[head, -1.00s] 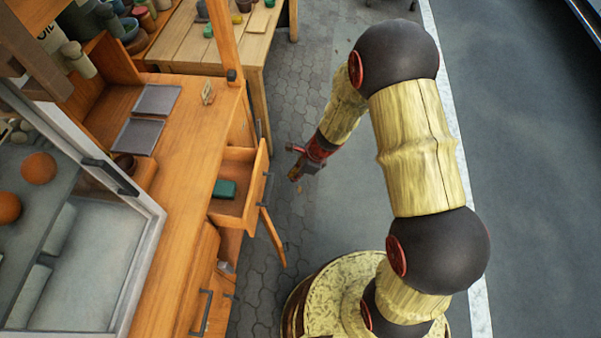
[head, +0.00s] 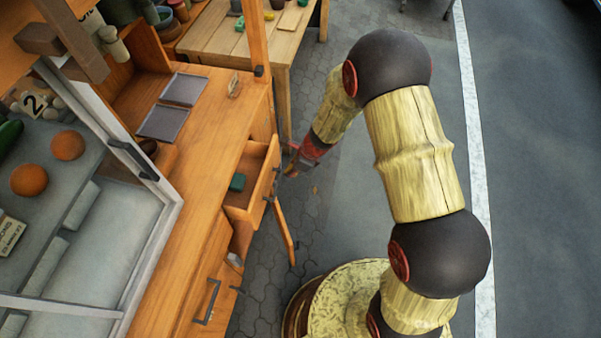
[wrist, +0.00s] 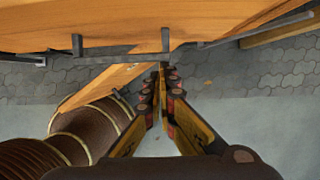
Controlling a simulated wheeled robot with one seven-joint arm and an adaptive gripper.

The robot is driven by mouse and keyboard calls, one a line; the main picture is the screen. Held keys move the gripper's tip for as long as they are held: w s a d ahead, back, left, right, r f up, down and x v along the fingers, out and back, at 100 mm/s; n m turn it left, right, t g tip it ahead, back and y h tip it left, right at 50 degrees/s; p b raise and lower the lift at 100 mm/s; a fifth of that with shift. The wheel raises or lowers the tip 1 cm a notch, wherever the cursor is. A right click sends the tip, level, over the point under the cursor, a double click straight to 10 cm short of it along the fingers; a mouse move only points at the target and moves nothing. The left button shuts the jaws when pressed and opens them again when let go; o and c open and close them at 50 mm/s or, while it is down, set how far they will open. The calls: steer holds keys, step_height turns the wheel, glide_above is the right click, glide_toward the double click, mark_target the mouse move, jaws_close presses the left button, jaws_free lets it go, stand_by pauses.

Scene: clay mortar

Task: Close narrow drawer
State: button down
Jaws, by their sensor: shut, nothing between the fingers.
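The narrow wooden drawer (head: 264,178) stands partly open under the counter, with a dark bar handle on its front. A small green object (head: 237,182) lies inside it. My gripper (head: 291,167) is shut and empty, at the outer side of the drawer front near its far end. In the wrist view, the shut fingertips (wrist: 163,72) point at the drawer front (wrist: 130,28), close to one end of its handle (wrist: 118,59). I cannot tell whether they touch the wood.
An open cabinet door (head: 285,235) sticks out below the drawer. The wooden counter (head: 205,165) carries dark trays (head: 163,122). A wooden table (head: 235,48) stands farther back.

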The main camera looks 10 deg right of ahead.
steer(key=w+a+p, duration=0.1)
steer(key=a, duration=0.1)
steer(key=w+a, duration=0.1)
steer(key=a, duration=0.2)
steer(key=a+p, duration=0.1)
steer(key=a, duration=0.2)
steer(key=shift+w+p, duration=0.3)
steer(key=shift+w, duration=0.1)
